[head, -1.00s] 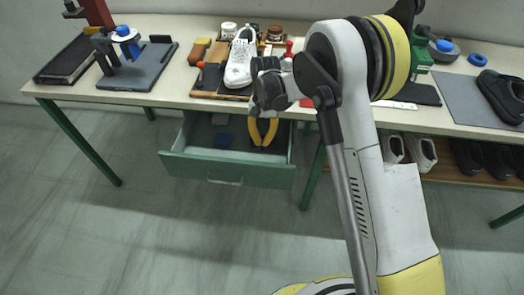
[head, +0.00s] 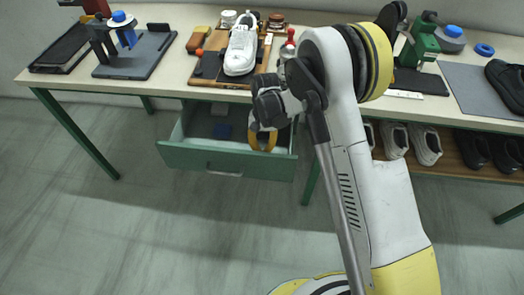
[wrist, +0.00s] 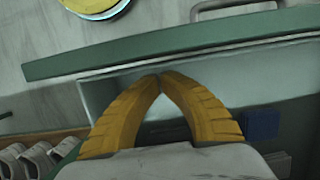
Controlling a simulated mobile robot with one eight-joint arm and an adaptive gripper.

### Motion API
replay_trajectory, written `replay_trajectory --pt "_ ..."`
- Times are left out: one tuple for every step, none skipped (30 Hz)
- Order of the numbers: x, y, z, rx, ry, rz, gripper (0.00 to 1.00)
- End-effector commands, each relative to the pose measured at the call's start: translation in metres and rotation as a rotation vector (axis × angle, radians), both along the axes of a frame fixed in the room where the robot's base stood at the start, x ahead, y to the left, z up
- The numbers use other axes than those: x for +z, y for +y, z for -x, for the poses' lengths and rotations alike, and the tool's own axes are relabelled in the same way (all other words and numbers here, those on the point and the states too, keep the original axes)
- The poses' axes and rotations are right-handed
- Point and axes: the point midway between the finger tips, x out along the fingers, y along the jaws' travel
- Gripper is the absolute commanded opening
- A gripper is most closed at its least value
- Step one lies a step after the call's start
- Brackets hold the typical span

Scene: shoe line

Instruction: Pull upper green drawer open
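The upper green drawer (head: 180,155) is pulled out from under the table, with its grey inside showing. Its front carries a pale handle (head: 224,170), which also shows at the top of the wrist view (wrist: 235,4). My gripper (head: 262,150) hangs over the right part of the open drawer, just behind its front panel. In the wrist view the two yellow fingers (wrist: 161,76) meet at their tips, near the inner side of the green front (wrist: 110,60). I see nothing between them. Whether they touch the panel I cannot tell.
A small blue box (head: 222,131) lies in the drawer, left of my gripper. The table (head: 170,82) above holds a white shoe (head: 241,48), tools and fixtures. Several shoes (head: 425,142) stand on a shelf at right. The floor before the drawer is clear.

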Motion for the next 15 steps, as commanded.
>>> replay_trajectory --pt "0.000 0.000 0.001 0.000 0.000 0.000 0.00" --pt "0.000 0.000 0.003 0.000 0.000 0.000 0.00" --pt "0.000 0.001 0.007 0.001 0.000 0.000 0.00" --pt "0.000 0.001 0.010 0.001 0.000 0.000 0.00" --pt "0.000 0.002 0.015 0.001 0.000 0.000 0.00" --pt "0.000 0.002 0.021 0.002 0.000 0.000 0.00" --pt "0.000 0.002 0.026 0.002 0.000 -0.001 0.00" --pt "0.000 0.003 0.031 0.002 0.000 -0.001 0.00" --pt "0.000 0.003 0.036 0.001 0.000 -0.001 0.00" --pt "0.000 0.003 0.039 0.001 0.000 -0.001 0.00" --pt "0.000 0.003 0.040 0.000 0.000 -0.001 0.00" --pt "0.000 0.003 0.040 0.000 0.000 -0.001 0.00" --pt "0.000 0.003 0.040 0.000 0.000 -0.001 0.00" --pt "0.000 0.003 0.040 0.000 0.000 -0.001 0.00" --pt "0.000 0.003 0.040 0.000 0.000 -0.001 0.00"
